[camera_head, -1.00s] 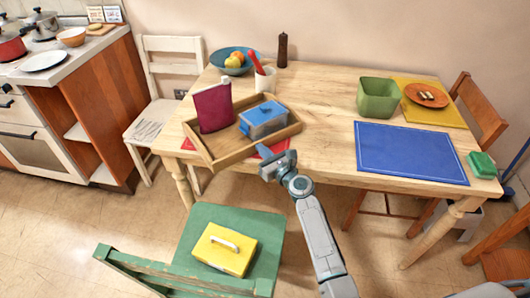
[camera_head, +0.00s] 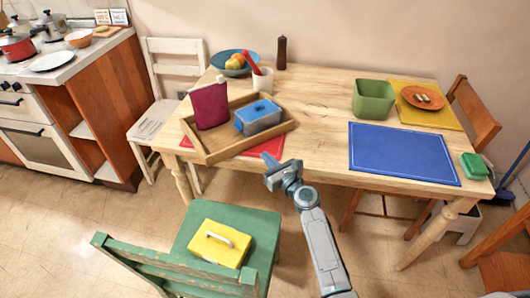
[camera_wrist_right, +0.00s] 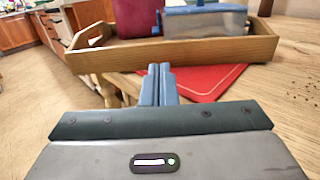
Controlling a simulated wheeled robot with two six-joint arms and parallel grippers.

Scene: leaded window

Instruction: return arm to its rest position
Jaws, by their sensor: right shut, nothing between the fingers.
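My right gripper (camera_head: 270,166) is just off the front edge of the wooden table (camera_head: 318,115), beside the red mat. It is shut and empty. In the right wrist view its two blue fingers (camera_wrist_right: 158,84) are together, pointing toward the wooden tray (camera_wrist_right: 205,50). My right arm comes up from the bottom of the head view. My left gripper is not in view.
The tray holds a maroon carton (camera_head: 210,105) and a blue-lidded box (camera_head: 258,116), partly over a red mat (camera_head: 268,148). A green chair (camera_head: 250,222) with a yellow box (camera_head: 220,244) stands in front. A blue mat (camera_head: 400,153) and green bin (camera_head: 373,99) are right.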

